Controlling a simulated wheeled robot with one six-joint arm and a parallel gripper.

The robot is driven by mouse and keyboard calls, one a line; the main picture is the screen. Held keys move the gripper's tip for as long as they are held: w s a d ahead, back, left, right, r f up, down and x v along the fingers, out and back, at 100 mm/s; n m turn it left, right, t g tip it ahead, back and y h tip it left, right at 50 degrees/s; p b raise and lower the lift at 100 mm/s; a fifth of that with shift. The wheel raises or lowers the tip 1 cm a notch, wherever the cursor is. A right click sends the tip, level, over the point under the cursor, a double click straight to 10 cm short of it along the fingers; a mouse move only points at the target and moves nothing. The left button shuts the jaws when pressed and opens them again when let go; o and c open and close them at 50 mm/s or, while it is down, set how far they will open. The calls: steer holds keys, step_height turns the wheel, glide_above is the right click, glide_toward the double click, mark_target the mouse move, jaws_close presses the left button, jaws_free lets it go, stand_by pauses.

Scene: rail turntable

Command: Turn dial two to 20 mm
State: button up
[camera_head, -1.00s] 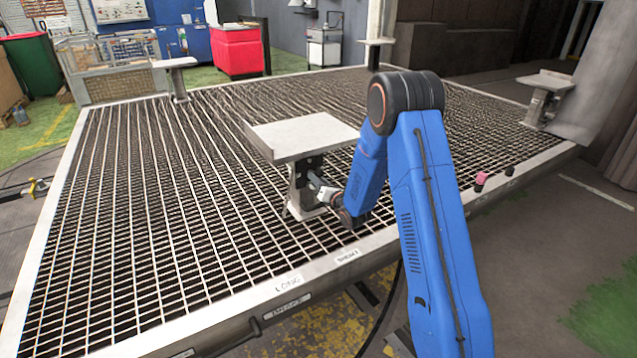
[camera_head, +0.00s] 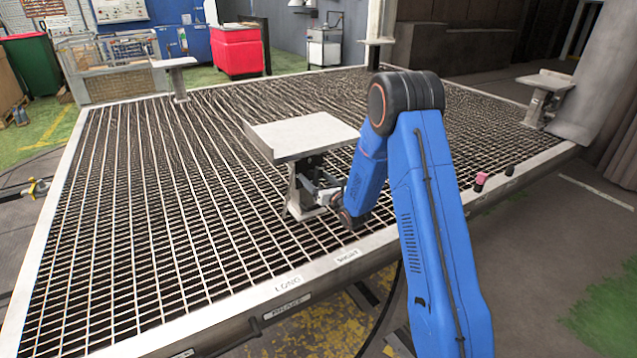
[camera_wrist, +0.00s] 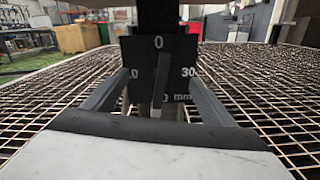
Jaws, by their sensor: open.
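In the wrist view a black dial plate (camera_wrist: 132,58) faces me, with a white 0 at the top, 30 at the right and "mm" at lower right. The left number is partly covered by a finger, and the bottom number is mostly hidden. A dark grey pointer bar (camera_wrist: 162,72) stands nearly upright on the plate, its upper end just below the 0. My gripper (camera_wrist: 160,80) is open, one finger on each side of the bar and apart from it. In the head view my gripper (camera_head: 325,190) is at the pedestal (camera_head: 298,190) under the pale tabletop plate (camera_head: 305,136).
A wide metal grating (camera_head: 150,240) surrounds the pedestal. Labels (camera_head: 288,283) and a pink-topped knob (camera_head: 481,180) sit along its front rim. Another pedestal (camera_head: 543,95) stands at the right corner, and one (camera_head: 177,80) at the back left.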

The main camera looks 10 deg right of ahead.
steer(key=v, duration=0.9)
stand_by(0.8)
steer(key=shift+r, duration=0.1)
steer(key=shift+c, duration=1)
steer(key=shift+w+a+m, duration=0.45)
steer(key=shift+w+m, duration=1)
steer(key=shift+m, duration=4.55)
steer(key=shift+w+a+m, duration=0.5)
steer(key=shift+w+m, duration=0.9)
steer(key=shift+m, duration=4.6)
steer(key=shift+w+a+m, duration=0.45)
steer(key=shift+w+m, duration=1)
steer(key=shift+m, duration=4.55)
